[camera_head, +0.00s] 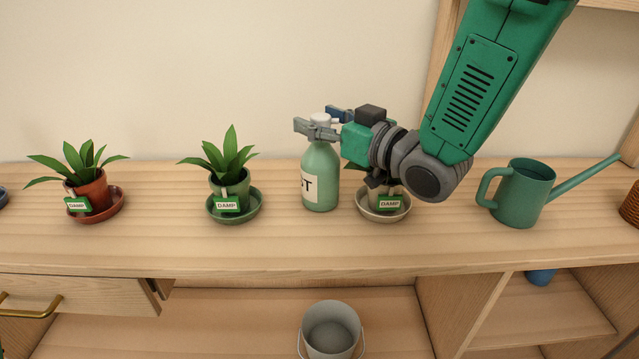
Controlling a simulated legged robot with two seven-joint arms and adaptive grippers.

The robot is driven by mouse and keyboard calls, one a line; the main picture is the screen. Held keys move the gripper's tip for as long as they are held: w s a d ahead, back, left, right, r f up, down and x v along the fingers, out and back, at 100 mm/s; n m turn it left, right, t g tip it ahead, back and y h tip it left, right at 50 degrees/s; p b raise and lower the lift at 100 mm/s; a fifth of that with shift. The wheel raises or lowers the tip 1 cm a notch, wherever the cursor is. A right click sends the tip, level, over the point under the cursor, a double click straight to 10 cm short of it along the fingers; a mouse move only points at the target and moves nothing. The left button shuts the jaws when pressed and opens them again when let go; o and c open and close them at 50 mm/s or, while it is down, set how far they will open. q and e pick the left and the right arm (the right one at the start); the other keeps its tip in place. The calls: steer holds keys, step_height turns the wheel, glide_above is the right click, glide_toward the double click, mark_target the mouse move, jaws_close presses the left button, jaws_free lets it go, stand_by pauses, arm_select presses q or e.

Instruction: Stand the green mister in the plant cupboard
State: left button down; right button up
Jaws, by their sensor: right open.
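The green mister (321,178) stands upright on the wooden top, right of the middle plant, with a white cap and a white label partly reading "ST". My right gripper (317,122) reaches in from the upper right and is open at the mister's top. Its fingers are around or beside the cap; I cannot tell whether they touch it. Part of the mister's upper right side is hidden by the gripper. My left gripper is not in view. Open compartments (230,318) lie under the top; no label shows which is the plant cupboard.
Potted plants tagged "DAMP" stand on a red saucer (104,216), a green saucer (237,218) and a pale saucer (383,214) close beside the mister. A green watering can (521,194) stands right. Below are a grey bucket (331,330) and a brass-handled drawer (90,296).

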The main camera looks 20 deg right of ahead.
jaws_close()
